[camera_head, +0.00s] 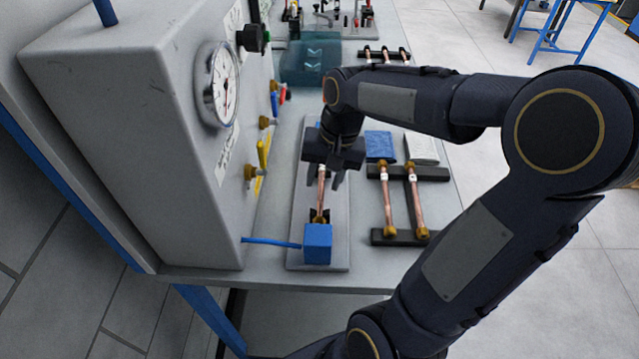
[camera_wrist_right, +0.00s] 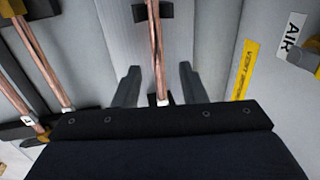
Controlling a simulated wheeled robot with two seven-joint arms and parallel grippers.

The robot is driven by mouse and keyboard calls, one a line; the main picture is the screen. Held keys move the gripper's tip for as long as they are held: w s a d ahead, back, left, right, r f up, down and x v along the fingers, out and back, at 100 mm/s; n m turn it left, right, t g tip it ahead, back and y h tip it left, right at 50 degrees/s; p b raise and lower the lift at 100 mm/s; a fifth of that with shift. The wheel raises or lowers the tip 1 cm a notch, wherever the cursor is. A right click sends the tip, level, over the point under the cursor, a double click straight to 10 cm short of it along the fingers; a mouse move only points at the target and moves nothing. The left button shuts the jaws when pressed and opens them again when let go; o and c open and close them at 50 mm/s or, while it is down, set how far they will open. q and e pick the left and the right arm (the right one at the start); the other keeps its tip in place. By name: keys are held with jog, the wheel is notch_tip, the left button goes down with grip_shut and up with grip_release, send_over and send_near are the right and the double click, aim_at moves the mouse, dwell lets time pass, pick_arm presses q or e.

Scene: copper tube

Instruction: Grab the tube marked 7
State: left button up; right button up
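A copper tube (camera_head: 321,192) with brass ends lies in the holder (camera_head: 340,225) with the blue block. My right gripper (camera_head: 323,178) is over its far part. In the right wrist view the same tube (camera_wrist_right: 156,40) runs between the two spread fingers of the gripper (camera_wrist_right: 160,70), with a gap on each side. Two more copper tubes, one left (camera_head: 387,200) and one right (camera_head: 415,200), lie on a black rack (camera_head: 393,238) to the right. White labels show on the tubes, but I cannot read any number. My left gripper is not in view.
A grey cabinet (camera_head: 130,120) with a gauge (camera_head: 221,85) and valves stands close on the left. A blue pad (camera_head: 380,146) lies behind the rack. More tubes (camera_head: 384,55) rest on a far rack. Bare bench (camera_head: 270,225) shows between cabinet and holder.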

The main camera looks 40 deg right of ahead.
jog(key=shift+a+f, duration=0.1)
jog(key=shift+f, duration=0.8)
jog(key=shift+c, duration=0.4)
grip_shut()
jog(key=shift+r, duration=0.2)
